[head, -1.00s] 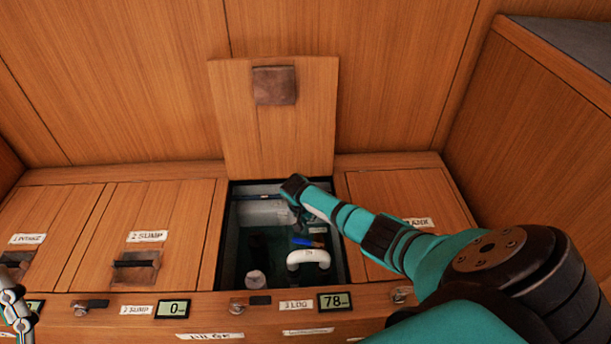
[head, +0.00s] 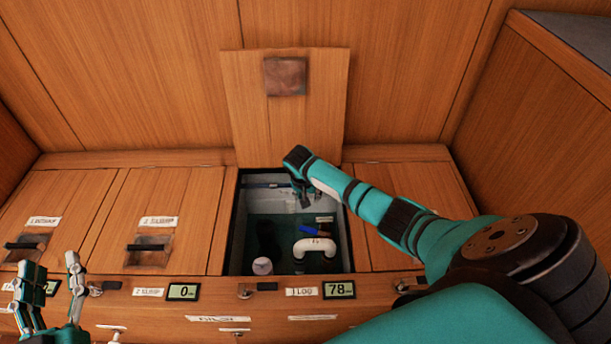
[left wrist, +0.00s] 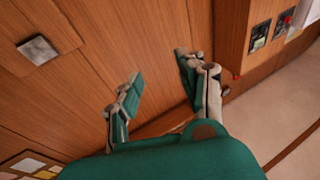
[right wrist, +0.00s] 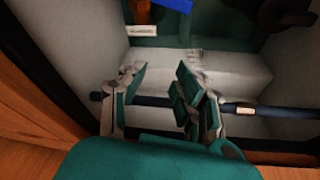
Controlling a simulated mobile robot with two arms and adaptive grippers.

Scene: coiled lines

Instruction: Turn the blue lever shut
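The blue lever (head: 325,219) is inside the open bay, just above the white bent pipe (head: 316,246). Its blue end also shows at the top of the right wrist view (right wrist: 172,5). My right gripper (head: 304,202) reaches down into the bay, a little left of and above the lever, apart from it. In the right wrist view its fingers (right wrist: 158,82) are spread with nothing between them. My left gripper (head: 50,275) is at the lower left of the head view, open and empty, in front of the lockers. Its spread fingers also show in the left wrist view (left wrist: 160,68).
The raised wooden lid (head: 290,125) stands behind the bay. A dark rod (right wrist: 255,110) crosses near my right fingers. A white round cap (head: 262,266) is at the bay's front left. Closed hatches flank the bay.

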